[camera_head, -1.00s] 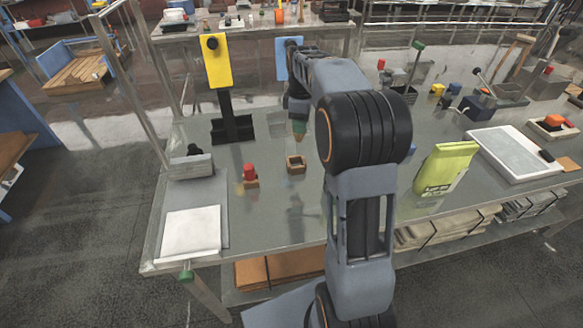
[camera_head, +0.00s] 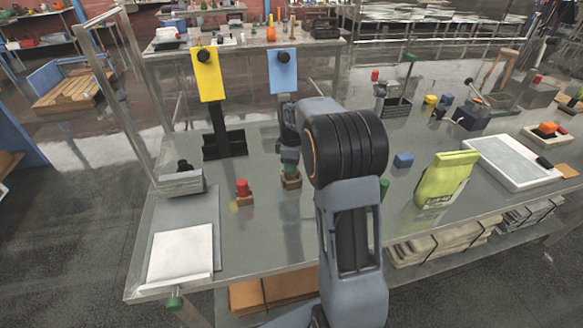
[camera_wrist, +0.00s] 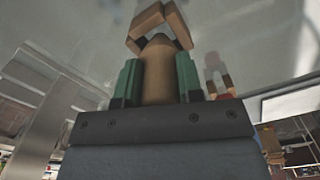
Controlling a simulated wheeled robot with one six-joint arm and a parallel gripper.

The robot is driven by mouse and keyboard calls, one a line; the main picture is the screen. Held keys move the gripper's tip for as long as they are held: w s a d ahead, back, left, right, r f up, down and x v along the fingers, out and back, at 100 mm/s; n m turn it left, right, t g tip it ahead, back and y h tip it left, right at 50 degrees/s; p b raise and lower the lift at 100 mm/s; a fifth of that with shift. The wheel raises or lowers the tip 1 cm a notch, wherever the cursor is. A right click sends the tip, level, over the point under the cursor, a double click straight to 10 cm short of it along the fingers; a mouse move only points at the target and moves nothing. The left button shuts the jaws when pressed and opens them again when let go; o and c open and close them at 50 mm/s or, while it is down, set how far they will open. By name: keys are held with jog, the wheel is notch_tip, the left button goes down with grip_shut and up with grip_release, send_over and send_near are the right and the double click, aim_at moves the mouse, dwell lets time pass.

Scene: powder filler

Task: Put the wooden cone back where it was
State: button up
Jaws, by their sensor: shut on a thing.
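My gripper (camera_wrist: 159,82) is shut on the wooden cone (camera_wrist: 158,68), a tan piece held between two green fingers, with its narrowing end pointing away from the wrist. A square, open wooden holder (camera_wrist: 160,20) lies straight past the cone's tip in the wrist view, and the tip overlaps its opening. In the head view the green fingers of my gripper (camera_head: 289,167) are right over the wooden holder (camera_head: 291,183) on the grey table. The cone is hidden there. I cannot tell whether the tip is inside the holder or just above it.
A red-topped piece in a wooden holder (camera_head: 243,190) stands close on the left. A yellow panel on a black stand (camera_head: 210,80) and a blue panel (camera_head: 283,72) stand behind. A blue block (camera_head: 403,160) and a yellow-green pouch (camera_head: 445,180) are on the right.

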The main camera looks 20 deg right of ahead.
jog(key=shift+f, duration=0.75)
jog(key=shift+f, duration=0.1)
jog(key=o, duration=0.9)
